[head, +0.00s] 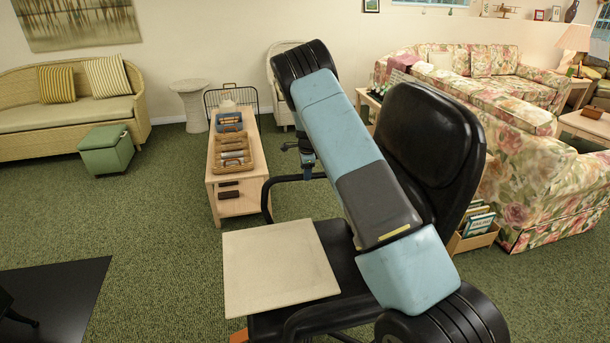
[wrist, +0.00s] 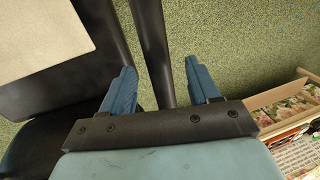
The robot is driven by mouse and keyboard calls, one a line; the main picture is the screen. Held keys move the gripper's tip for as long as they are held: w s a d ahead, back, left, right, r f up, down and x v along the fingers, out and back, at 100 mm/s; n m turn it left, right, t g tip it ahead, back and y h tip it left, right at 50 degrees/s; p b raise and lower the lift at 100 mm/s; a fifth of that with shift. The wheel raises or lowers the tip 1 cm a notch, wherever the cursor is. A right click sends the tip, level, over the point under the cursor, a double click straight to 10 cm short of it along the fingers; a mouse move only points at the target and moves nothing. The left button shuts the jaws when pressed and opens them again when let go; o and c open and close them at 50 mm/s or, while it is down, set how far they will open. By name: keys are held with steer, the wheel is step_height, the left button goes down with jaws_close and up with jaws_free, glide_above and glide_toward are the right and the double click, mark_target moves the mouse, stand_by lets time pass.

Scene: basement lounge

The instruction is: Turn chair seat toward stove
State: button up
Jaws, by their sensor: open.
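The black chair stands in front of me in the head view, its padded backrest (head: 430,135) on the right and its curved far armrest (head: 283,180) on the left. A beige square board (head: 275,265) lies over its seat; it also shows at the left of the wrist view (wrist: 40,35). My gripper (wrist: 160,66) is open, with a black bar of the chair (wrist: 153,45) between its blue fingers; I cannot tell whether they touch it. No whole stove shows, only a black leg (head: 18,318) at the left edge.
A dark floor pad (head: 65,295) lies at lower left. A wooden table (head: 240,207) with baskets stands behind the chair. A book box (head: 472,238) and floral sofa (head: 540,180) are close on the right. Green carpet is clear to the left, around a green stool (head: 105,150).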

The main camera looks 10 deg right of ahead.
steer(key=v, duration=1.1)
steer(key=s+d+r+n+t+y, duration=0.15)
steer(key=s+r+n, duration=0.65)
steer(key=s+r, duration=1.7)
steer(key=s+r+n+t+h, duration=0.1)
steer(key=s+r+n, duration=0.3)
steer(key=s, duration=2.6)
steer(key=n, duration=0.6)
steer(key=shift+r+t, duration=0.2)
steer(key=shift+t, duration=0.15)
